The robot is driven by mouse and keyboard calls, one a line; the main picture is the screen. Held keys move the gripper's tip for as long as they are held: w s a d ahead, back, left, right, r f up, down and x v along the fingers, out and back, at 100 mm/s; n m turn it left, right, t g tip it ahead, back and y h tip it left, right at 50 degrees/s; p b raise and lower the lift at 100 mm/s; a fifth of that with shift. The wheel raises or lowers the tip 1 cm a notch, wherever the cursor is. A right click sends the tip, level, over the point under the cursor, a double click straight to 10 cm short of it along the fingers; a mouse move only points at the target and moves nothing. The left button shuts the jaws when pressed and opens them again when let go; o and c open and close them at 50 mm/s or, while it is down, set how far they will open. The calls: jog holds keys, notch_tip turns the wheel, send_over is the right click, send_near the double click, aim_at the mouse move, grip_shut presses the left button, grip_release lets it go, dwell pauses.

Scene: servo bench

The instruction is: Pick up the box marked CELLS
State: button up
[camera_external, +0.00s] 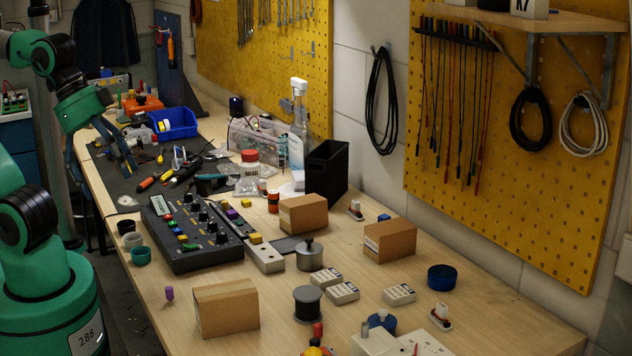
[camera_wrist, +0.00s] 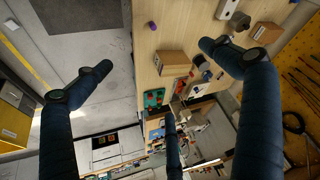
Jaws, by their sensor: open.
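Three small pale boxes with printed tops lie on the wooden bench in the external view: a back one (camera_external: 326,278), one just in front of it (camera_external: 343,293), and one to the right (camera_external: 399,295). Their print is too small to read, so I cannot tell which is marked CELLS. My gripper (camera_external: 106,170) is at the far left end of the bench, well away from these boxes, above the dark mat. In the wrist view my gripper (camera_wrist: 155,57) has its dark blue fingers spread wide, with nothing between them.
A black spool (camera_external: 308,303), a metal weight (camera_external: 310,254) and a blue round tin (camera_external: 442,277) are near the pale boxes. A black mixer panel (camera_external: 190,232) lies left.

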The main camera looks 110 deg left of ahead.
jog(key=shift+r, duration=0.1)
jog(key=w+a+r+m+g+y+p, duration=0.15)
jog(key=w+a+p, duration=0.35)
jog(key=w+a, duration=0.5)
jog(key=w+a+r+m+g+y+p, duration=0.1)
jog(key=w+a+r+m+g+p, duration=0.3)
jog(key=w+a, duration=0.6)
jog(key=m+g+p, duration=0.3)
jog(key=g+p, duration=0.1)
jog(key=p, duration=0.4)
send_over(303, 200)
jog(key=w+d, duration=0.4)
notch_tip(303, 200, down, 14)
jog(key=f, duration=0.1)
jog(key=shift+s+a+r+t+y, duration=0.15)
jog(key=shift+a+r+t+y, duration=0.1)
jog(key=shift+y, duration=0.1)
jog(key=shift+f, duration=0.1)
jog(key=shift+b+x, duration=0.45)
jog(key=shift+x, duration=3.75)
